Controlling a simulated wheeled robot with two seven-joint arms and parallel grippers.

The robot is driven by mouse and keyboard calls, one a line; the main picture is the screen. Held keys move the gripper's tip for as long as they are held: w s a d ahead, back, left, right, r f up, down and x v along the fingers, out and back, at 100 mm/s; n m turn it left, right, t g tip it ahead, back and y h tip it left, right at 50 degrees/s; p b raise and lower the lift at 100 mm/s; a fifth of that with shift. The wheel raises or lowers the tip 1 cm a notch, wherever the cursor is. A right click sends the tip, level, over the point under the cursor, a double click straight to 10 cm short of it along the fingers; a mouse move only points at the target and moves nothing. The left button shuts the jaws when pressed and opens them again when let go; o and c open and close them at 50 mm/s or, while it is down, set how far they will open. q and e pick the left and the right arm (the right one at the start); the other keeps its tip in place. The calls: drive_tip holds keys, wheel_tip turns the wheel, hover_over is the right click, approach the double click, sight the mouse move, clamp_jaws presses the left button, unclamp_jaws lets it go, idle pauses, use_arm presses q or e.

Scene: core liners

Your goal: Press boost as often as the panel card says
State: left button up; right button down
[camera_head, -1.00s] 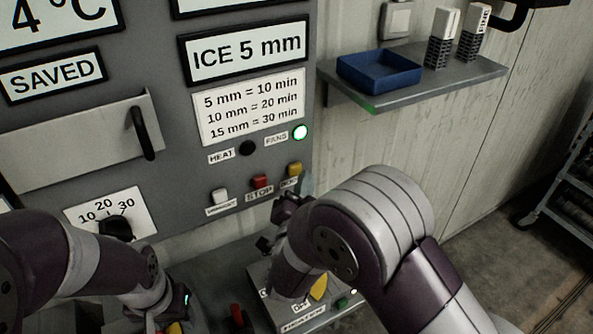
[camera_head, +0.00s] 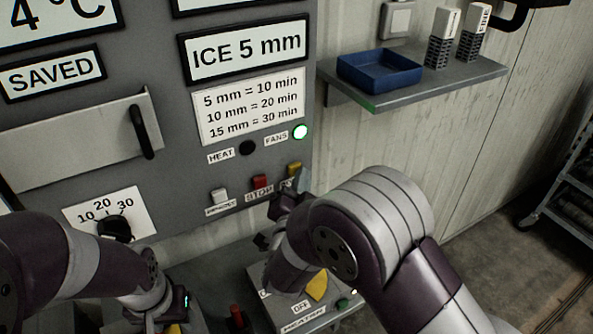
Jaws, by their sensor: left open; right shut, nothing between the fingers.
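The yellow button (camera_head: 294,168) is at the right end of the panel's lower button row; its label is mostly hidden by my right gripper. My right gripper (camera_head: 302,181) is shut and empty, its tip just below and right of the yellow button; I cannot tell whether it touches. The white card (camera_head: 250,106) reads 5 mm = 10 min, 10 mm = 20 min, 15 mm = 30 min. The display (camera_head: 247,50) above it reads ICE 5 mm. My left gripper (camera_head: 160,318) is open at the bottom edge, its fingers hardly visible.
A red STOP button (camera_head: 260,182) and a white button (camera_head: 219,195) sit left of the yellow one. A dial (camera_head: 114,228) is lower left. A shelf (camera_head: 440,80) holds a blue tray (camera_head: 379,70).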

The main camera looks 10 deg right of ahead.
drive_tip(key=shift+w+a, duration=0.1)
drive_tip(key=shift+w, duration=0.15)
idle(0.6)
drive_tip(key=shift+s+d, duration=0.35)
drive_tip(key=shift+s, duration=0.55)
drive_tip(key=s, duration=0.1)
drive_tip(key=s+d, duration=0.1)
drive_tip(key=s, duration=0.1)
drive_tip(key=s+d, duration=0.1)
drive_tip(key=shift+s+b, duration=0.3)
drive_tip(key=shift+b, duration=0.05)
